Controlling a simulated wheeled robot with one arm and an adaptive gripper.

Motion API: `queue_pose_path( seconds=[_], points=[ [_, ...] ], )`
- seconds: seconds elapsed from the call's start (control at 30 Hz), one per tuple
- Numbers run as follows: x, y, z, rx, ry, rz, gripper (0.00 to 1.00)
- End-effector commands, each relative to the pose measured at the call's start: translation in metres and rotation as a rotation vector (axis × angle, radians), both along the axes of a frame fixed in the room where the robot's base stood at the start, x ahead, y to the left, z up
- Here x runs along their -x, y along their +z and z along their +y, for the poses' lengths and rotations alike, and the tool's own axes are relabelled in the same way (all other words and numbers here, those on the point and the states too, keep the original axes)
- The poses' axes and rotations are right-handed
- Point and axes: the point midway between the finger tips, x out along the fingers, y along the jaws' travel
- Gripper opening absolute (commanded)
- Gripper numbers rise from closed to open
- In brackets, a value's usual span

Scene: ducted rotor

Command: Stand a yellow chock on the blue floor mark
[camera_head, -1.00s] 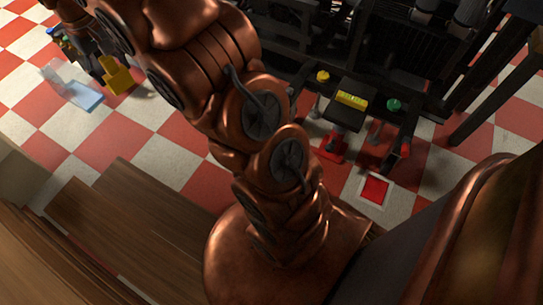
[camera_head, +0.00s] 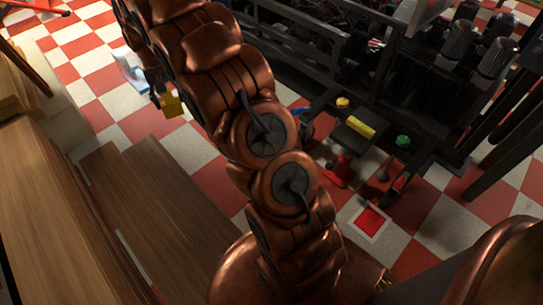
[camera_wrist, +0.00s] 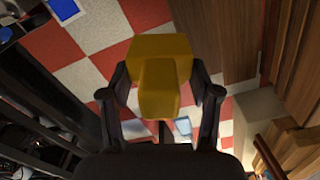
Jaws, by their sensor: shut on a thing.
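A yellow chock (camera_wrist: 160,58) is between the two dark fingers of my gripper (camera_wrist: 160,95) in the wrist view, and my gripper is shut on it. The chock is held above the checkered floor. In the head view the chock (camera_head: 171,104) shows left of my copper arm, and the fingers are mostly hidden there. The blue floor mark (camera_wrist: 66,9), a blue square with a pale border, is at the top left of the wrist view, cut by the frame edge. It lies on the floor apart from the chock.
A red floor mark (camera_head: 370,222) lies near a dark frame carrying yellow, green and red parts. A light blue piece (camera_head: 132,74) is on the floor at the left. Wooden boards (camera_head: 150,210) fill the lower left. Dark beams (camera_wrist: 45,90) line the wrist view's left side.

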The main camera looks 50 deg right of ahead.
Motion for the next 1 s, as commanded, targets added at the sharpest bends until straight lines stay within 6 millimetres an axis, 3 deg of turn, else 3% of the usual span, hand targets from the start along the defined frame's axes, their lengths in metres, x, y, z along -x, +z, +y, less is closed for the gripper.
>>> queue_pose_path(
  seconds=[0.03,0.27,0.47,0.67,1.0],
  points=[
    [-0.003,-0.017,-0.016,0.0,-0.059,0.009,0.14],
    [-0.013,-0.088,-0.08,0.006,-0.327,0.007,0.14],
    [-0.008,-0.154,-0.134,0.009,-0.557,0.005,0.14],
    [0.008,-0.218,-0.184,0.011,-0.785,-0.001,0.14],
    [0.061,-0.331,-0.251,0.006,-1.171,-0.002,0.14]
  ],
)
